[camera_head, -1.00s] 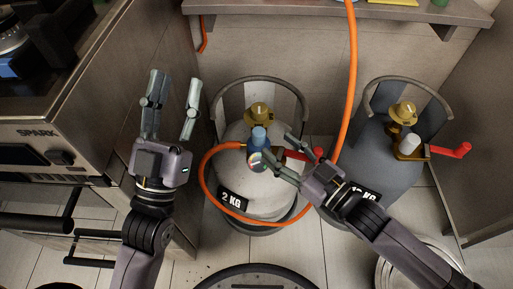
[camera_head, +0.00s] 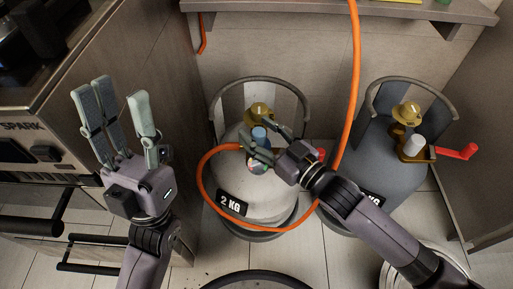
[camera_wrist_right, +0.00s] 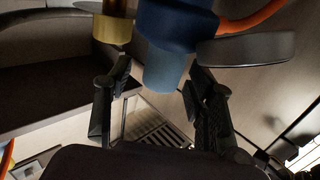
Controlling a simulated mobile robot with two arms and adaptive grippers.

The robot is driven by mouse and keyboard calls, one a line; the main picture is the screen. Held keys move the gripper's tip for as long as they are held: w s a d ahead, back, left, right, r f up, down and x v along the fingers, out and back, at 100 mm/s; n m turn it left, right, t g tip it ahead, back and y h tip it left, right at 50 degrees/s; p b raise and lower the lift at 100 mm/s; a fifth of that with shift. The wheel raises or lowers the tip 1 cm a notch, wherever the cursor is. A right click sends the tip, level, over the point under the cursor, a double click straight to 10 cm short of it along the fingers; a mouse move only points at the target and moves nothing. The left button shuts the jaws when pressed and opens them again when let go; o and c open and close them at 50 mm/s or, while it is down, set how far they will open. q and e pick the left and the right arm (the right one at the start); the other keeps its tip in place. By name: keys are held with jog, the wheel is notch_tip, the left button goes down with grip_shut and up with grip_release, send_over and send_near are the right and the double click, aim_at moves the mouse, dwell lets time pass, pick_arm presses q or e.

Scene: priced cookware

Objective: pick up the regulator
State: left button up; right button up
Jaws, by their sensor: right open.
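The regulator (camera_head: 259,134) is blue with a round gauge and an orange hose. It sits at the brass valve (camera_head: 258,112) on top of the white gas cylinder (camera_head: 282,208). My right gripper (camera_head: 263,142) is over the regulator and partly hides it. In the right wrist view the blue regulator (camera_wrist_right: 168,60) hangs between and beyond the two fingers of my open right gripper (camera_wrist_right: 153,95); I see no grip on it. My left gripper (camera_head: 118,98) is open and empty at the left, beside the cabinet.
A grey gas cylinder (camera_head: 385,160) with a brass valve and a red handle (camera_head: 458,152) stands to the right. The orange hose (camera_head: 352,85) rises past the shelf (camera_head: 330,10). A guard ring (camera_head: 262,80) surrounds the white cylinder's valve. The oven front (camera_head: 25,140) is at left.

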jog(key=shift+c, duration=0.5)
grip_shut()
jog(key=shift+r, duration=0.1)
